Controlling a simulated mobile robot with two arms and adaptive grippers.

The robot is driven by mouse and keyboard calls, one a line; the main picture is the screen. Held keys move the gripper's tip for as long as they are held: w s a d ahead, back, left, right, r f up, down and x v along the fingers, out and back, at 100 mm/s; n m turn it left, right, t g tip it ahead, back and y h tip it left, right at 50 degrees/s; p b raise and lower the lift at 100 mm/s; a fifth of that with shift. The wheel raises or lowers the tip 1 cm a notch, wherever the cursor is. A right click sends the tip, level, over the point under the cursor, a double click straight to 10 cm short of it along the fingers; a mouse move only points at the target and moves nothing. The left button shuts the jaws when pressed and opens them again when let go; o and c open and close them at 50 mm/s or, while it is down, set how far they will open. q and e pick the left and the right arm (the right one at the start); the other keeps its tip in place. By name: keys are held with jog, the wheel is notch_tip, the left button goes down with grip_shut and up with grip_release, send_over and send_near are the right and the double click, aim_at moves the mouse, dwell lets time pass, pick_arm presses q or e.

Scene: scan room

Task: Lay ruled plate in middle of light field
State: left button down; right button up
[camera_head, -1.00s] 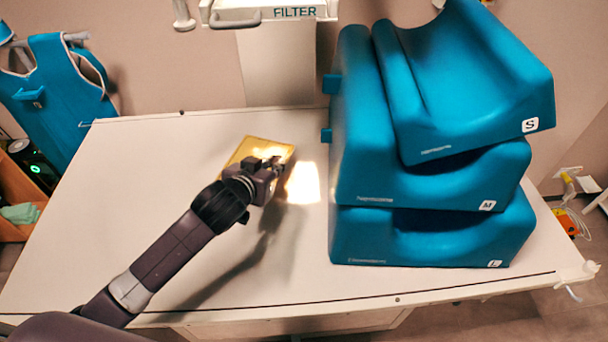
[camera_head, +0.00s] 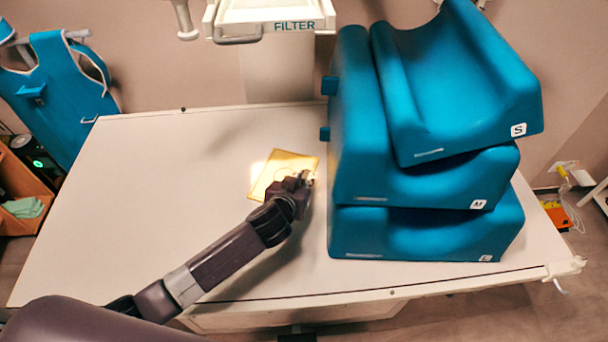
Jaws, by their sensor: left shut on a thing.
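The ruled plate (camera_head: 283,166) is a thin yellow sheet with a dark line pattern. It shows in the head view near the middle of the white table (camera_head: 150,200). My left gripper (camera_head: 302,180) is shut on its near right side; the fingers partly hide that corner. The bright light field (camera_head: 257,168) shows as a lit patch at the plate's left edge and across the plate, which covers most of it. I cannot tell whether the plate touches the table. My right gripper is not in view.
A stack of large blue cushions (camera_head: 430,175), marked S, M and L, stands close to the right of the plate. A filter housing (camera_head: 270,18) hangs above the table's back edge. The table's left half is clear. A blue apron (camera_head: 62,95) hangs at the back left.

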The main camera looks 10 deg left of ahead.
pick_arm(q)
jog(key=c, duration=1.9)
grip_release()
jog(key=shift+c, duration=0.2)
jog(key=shift+s, duration=0.15)
jog(key=b+v, duration=0.1)
jog(key=v, duration=1)
jog(key=shift+s+r+b, duration=0.3)
jog(key=shift+a+f, duration=0.1)
jog(key=shift+a, duration=0.05)
